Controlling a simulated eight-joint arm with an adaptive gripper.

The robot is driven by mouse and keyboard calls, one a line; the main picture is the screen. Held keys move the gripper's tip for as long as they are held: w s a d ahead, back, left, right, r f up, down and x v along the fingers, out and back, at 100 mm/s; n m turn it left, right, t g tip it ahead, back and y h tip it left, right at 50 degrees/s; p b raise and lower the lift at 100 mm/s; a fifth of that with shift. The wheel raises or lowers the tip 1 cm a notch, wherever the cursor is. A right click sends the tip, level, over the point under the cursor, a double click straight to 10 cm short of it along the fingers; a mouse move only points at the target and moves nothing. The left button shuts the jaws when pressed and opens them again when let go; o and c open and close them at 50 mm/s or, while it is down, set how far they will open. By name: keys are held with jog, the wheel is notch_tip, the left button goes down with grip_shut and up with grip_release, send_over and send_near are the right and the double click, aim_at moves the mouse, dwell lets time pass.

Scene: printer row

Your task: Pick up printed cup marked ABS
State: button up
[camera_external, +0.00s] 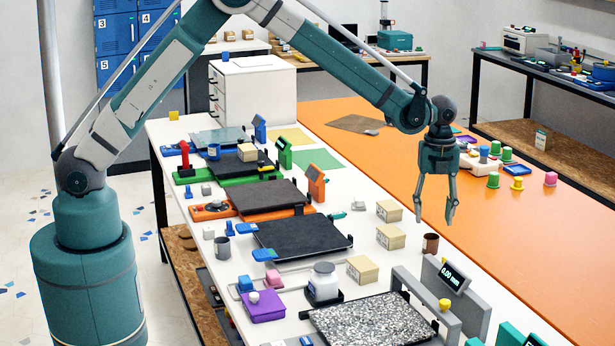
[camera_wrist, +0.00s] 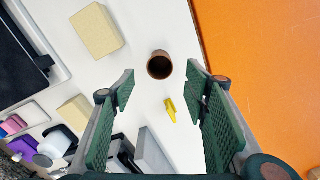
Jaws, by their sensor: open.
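A small brown cup (camera_external: 430,243) stands upright on the white table near its border with the orange surface. The wrist view looks down into its dark opening (camera_wrist: 160,66). A grey cup (camera_external: 222,247) stands at the left edge of the white table. No ABS marking is readable on either cup. My gripper (camera_external: 435,212) is open, empty and pointing down, apart from the brown cup and seemingly above it. In the wrist view, the brown cup appears centred just beyond the gap between my fingertips (camera_wrist: 160,92).
Cardboard boxes (camera_external: 391,236) stand left of the brown cup, and one shows in the wrist view (camera_wrist: 97,31). A grey printer frame (camera_external: 440,290) with a speckled plate (camera_external: 370,325) is nearer the camera. The orange surface (camera_external: 500,250) right of the cup is largely clear.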

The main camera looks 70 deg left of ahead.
aim_at(432, 237)
jog(key=shift+f, duration=1.25)
jog(key=shift+f, duration=0.1)
jog(key=shift+f, duration=2.5)
jog(key=shift+c, duration=0.7)
jog(key=c, duration=0.7)
